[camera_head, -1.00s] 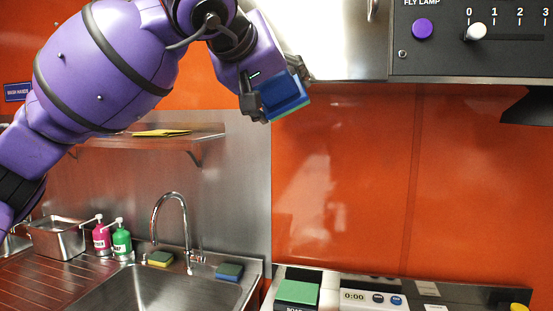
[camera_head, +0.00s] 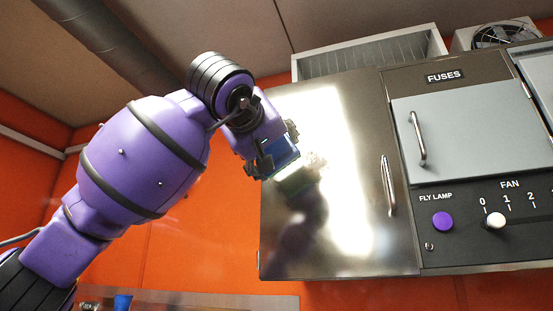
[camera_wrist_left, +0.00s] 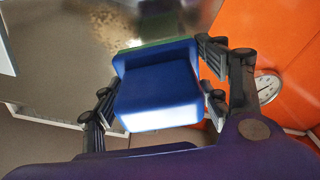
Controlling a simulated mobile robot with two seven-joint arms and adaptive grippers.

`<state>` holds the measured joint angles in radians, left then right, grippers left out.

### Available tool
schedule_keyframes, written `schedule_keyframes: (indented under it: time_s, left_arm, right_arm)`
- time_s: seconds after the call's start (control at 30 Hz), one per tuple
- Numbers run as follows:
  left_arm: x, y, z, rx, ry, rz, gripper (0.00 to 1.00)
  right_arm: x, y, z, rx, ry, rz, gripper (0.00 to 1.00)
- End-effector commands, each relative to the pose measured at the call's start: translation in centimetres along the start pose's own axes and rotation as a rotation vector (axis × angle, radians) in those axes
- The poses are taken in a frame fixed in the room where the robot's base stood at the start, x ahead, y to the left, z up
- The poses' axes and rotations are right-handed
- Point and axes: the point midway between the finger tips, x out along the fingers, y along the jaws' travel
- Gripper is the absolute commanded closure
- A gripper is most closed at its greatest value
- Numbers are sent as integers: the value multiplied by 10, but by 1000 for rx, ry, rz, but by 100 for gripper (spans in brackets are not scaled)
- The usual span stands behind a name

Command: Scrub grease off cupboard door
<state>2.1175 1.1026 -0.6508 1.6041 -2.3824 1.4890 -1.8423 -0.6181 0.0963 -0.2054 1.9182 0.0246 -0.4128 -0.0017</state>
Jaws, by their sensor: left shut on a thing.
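The cupboard door (camera_head: 340,235) is a shiny steel panel with a vertical bar handle (camera_head: 388,186) at its right side. A brownish-yellow grease patch (camera_head: 315,161) shows on it beside the sponge, and also at the top of the left wrist view (camera_wrist_left: 112,27). My left gripper (camera_head: 271,160) is shut on a blue sponge (camera_head: 281,151) with a green scouring face. The sponge fills the middle of the left wrist view (camera_wrist_left: 158,85), gripped from both sides, its green face turned to the door. I cannot tell whether it touches the steel. My right gripper is not in view.
Right of the door is a grey fuse box (camera_head: 450,140) with its own handle, above a control panel with a purple fly lamp button (camera_head: 443,221) and a fan knob (camera_head: 495,221). A vent fan (camera_head: 500,36) sits above. A wall clock (camera_wrist_left: 268,87) hangs on the orange wall.

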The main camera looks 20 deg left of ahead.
Motion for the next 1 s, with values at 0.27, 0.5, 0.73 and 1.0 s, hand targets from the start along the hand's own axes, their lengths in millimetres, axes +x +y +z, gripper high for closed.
schedule_keyframes:
  time_s: [0.27, 0.5, 0.73, 1.0]
  left_arm:
    - [30, 1, 5, -1, -3, 1, 52]
    - [46, 1, 6, 0, -1, 2, 52]
    - [50, 1, 6, 0, -1, 2, 52]
    - [49, 1, 6, 0, -1, 2, 52]
  right_arm:
    - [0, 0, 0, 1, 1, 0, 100]
    - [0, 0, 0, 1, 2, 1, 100]
    - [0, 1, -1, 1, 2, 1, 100]
    - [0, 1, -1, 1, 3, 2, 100]
